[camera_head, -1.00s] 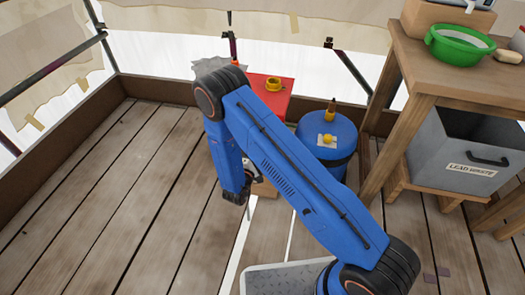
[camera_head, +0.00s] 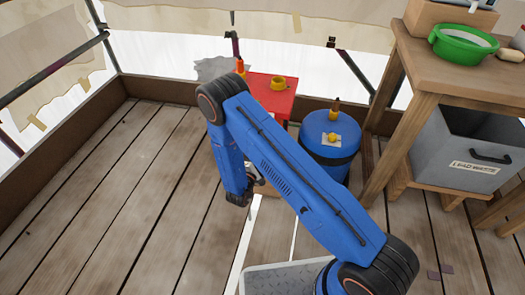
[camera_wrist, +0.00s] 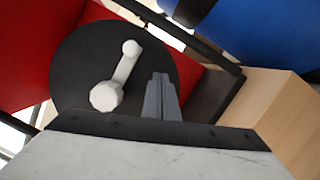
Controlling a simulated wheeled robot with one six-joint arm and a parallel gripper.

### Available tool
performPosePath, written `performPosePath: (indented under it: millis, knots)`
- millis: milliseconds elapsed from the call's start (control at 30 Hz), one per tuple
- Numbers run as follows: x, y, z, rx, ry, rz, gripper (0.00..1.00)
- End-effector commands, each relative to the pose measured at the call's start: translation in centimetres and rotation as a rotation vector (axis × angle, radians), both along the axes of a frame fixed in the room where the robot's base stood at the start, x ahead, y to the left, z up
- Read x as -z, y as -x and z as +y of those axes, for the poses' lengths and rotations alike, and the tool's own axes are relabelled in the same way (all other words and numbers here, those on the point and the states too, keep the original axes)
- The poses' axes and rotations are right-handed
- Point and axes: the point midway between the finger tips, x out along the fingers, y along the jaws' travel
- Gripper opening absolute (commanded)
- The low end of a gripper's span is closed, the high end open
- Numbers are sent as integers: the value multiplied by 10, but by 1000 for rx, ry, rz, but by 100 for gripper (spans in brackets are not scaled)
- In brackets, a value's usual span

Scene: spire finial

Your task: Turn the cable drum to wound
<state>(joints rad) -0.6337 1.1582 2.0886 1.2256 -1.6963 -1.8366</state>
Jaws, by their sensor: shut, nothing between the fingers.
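In the wrist view a round black disc (camera_wrist: 75,70) carries a white crank arm with a pale knob (camera_wrist: 107,96). I take it for the cable drum; no wound or unwound mark is readable. It sits against red surfaces. My gripper (camera_wrist: 159,80) shows as grey fingers close together, shut and empty, in front of the disc's right part, just right of the knob. Whether they touch the disc I cannot tell. In the head view the red box (camera_head: 275,105) stands behind my blue arm, which hides part of it. The disc and my fingertips are not clear there.
A blue drum (camera_head: 330,150) with a yellow fitting stands right of the red box. Farther right are a wooden table (camera_head: 425,75) with a green bowl (camera_head: 463,45) and a grey lead-waste bin (camera_head: 460,150). The plank floor at left is clear.

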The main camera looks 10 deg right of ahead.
Motion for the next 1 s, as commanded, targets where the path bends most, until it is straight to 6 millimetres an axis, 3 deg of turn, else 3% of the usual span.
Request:
performPosePath:
  millis: [600, 1000]
  knots:
    - [22, 77, 37, -2, 1, 1, 0]
    - [24, 87, 42, 1, 0, 0, 0]
